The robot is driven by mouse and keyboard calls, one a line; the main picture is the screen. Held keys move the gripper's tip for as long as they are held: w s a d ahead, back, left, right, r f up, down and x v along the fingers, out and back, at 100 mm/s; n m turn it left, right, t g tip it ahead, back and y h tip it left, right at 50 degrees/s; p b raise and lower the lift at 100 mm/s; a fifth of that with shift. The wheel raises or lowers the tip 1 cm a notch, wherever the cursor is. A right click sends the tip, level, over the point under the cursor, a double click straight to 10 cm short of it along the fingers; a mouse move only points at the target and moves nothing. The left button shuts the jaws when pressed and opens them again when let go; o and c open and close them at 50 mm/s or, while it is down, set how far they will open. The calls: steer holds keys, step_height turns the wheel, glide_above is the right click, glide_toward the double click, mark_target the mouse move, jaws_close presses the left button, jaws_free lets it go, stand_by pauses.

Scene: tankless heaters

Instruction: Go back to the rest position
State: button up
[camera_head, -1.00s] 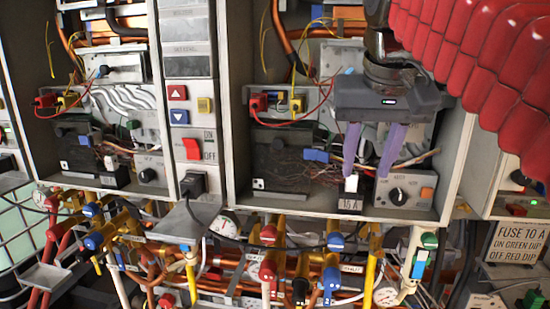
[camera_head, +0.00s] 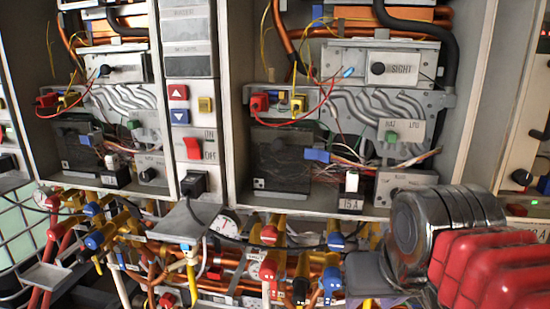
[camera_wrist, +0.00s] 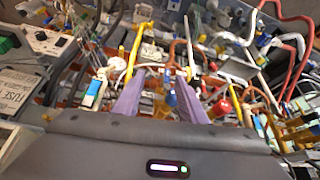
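My gripper (camera_wrist: 161,73) shows two purple fingers in the wrist view, spread apart with no object between them. Beyond the fingers are pipes and valves. In the head view my gripper's grey body (camera_head: 370,275) is at the lower right, in front of the pipes below the right heater box (camera_head: 350,208); its fingers are mostly hidden there. The white fuse with the 15 A label (camera_head: 351,190) stands upright at the bottom of that box, apart from my gripper.
Red and blue valve handles (camera_head: 268,235) and copper pipes fill the space below the boxes. A switch panel (camera_head: 190,110) with a red rocker switch (camera_head: 192,148) stands between two open heater boxes. A sign (camera_wrist: 18,92) is at the wrist view's left.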

steer(key=s+f, duration=0.4)
steer(key=f, duration=0.5)
steer(key=shift+s+f, duration=0.35)
steer(key=shift+s, duration=0.05)
steer(key=shift+c, duration=0.3)
stand_by(0.9)
